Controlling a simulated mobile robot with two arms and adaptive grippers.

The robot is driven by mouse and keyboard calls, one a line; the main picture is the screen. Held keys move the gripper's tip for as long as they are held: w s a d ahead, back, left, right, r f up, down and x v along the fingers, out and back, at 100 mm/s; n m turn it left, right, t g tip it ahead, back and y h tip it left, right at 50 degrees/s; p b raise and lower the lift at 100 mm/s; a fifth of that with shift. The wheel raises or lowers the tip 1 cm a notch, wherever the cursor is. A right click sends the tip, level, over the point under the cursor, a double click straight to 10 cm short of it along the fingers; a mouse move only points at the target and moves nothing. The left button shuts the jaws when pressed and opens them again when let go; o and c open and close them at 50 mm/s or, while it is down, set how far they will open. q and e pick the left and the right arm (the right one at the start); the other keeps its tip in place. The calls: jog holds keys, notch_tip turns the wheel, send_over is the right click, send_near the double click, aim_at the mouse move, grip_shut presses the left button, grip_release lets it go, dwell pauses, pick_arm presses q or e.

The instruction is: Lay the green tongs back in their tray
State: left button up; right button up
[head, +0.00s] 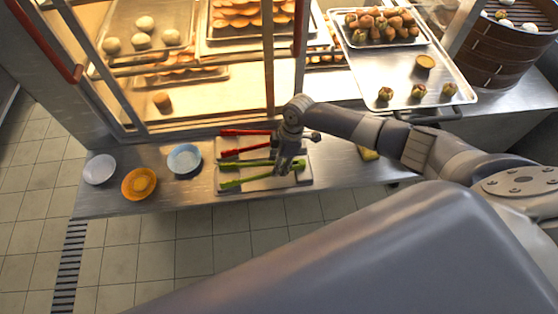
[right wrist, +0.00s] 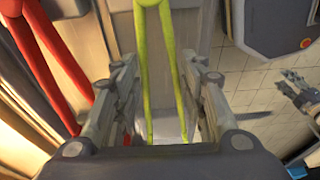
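The green tongs (head: 245,183) show in the head view at the front part of the pale tray (head: 262,190), their two arms spread toward the left. In the right wrist view the green tongs (right wrist: 168,50) run between the fingers, joined at the top. My right gripper (head: 285,168) is over the tray's right part; its fingers (right wrist: 155,110) are apart on either side of the tongs, with no clear grip. Whether the tongs touch the tray is hard to tell. What looks like my left gripper (right wrist: 303,97) shows small at the wrist view's right edge.
Red tongs (head: 245,151) lie behind the green ones, close to the left finger in the wrist view. A glass cabinet frame (head: 268,60) rises behind.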

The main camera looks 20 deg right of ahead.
jog(key=o, duration=0.7)
jog(key=shift+c, duration=0.2)
